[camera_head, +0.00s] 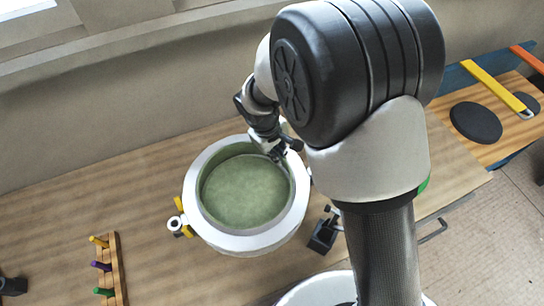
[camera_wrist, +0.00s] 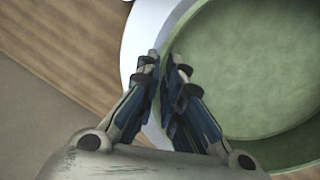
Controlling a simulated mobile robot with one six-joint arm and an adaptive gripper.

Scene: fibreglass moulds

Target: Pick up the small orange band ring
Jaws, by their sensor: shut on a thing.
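I cannot make out an orange band ring in either view. My gripper (camera_head: 278,150) is at the upper right rim of a round white mould (camera_head: 194,205) with a green inside. In the wrist view its two fingers (camera_wrist: 166,62) are close together, with a narrow gap between the tips. They overlap the inner edge of the white rim (camera_wrist: 136,45) and the green interior (camera_wrist: 255,60). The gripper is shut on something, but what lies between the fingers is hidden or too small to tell. I cannot tell whether the fingers touch the mould.
A peg rack (camera_head: 116,270) with coloured pegs stands at the lower left. A yellow piece (camera_head: 180,203) is beside the mould's left side, and a small black stand (camera_head: 322,236) is to its right. Black discs (camera_head: 476,122) lie on the right-hand table.

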